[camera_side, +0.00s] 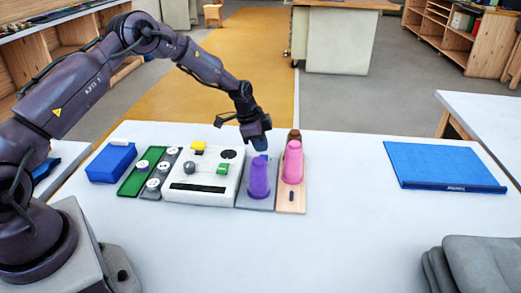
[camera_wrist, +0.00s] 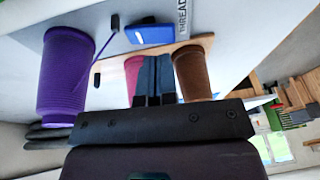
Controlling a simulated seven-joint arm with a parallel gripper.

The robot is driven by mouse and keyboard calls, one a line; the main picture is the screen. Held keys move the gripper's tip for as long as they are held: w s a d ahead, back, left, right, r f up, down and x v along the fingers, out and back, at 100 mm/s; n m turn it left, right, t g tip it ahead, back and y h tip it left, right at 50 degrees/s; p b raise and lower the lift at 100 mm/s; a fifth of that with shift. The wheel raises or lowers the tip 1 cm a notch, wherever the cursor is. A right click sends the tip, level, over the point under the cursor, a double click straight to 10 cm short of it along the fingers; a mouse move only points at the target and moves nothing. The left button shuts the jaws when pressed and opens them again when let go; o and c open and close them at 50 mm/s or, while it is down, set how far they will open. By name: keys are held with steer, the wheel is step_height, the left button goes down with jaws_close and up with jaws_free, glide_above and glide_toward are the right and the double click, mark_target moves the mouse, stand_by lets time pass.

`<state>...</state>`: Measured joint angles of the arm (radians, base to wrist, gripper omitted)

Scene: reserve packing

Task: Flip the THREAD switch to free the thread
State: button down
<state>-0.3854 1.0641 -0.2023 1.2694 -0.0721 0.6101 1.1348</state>
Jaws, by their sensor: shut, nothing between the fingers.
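In the wrist view a blue switch block (camera_wrist: 150,34) sits on a grey plate, with the THREAD label (camera_wrist: 182,18) beside it. A purple thread cone (camera_wrist: 65,72) stands on the same plate; it also shows in the side view (camera_side: 259,181). A thin purple strand (camera_wrist: 103,54) runs between the cone and a small black guide (camera_wrist: 115,22). My gripper (camera_wrist: 153,66) is shut and empty, its fingertips close to the switch block; I cannot tell if they touch. In the side view my gripper (camera_side: 260,146) is just behind and above the purple cone.
A pink cone (camera_side: 293,164) and a brown cone (camera_side: 294,135) stand on a wooden board to the right. A blue mat (camera_side: 445,165) lies far right; the table between is clear.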

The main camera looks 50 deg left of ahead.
steer(key=shift+w+a+f, duration=0.1)
steer(key=shift+a+f, duration=0.05)
steer(key=shift+f, duration=0.45)
steer(key=shift+w+a+f, duration=0.1)
steer(key=shift+f, duration=0.6)
steer(key=shift+w+a+f, duration=0.1)
steer(key=shift+f, duration=0.1)
steer(key=shift+w+a+f, duration=0.1)
steer(key=shift+f, duration=0.05)
steer(key=shift+s+d, duration=0.55)
steer(key=shift+d, duration=0.05)
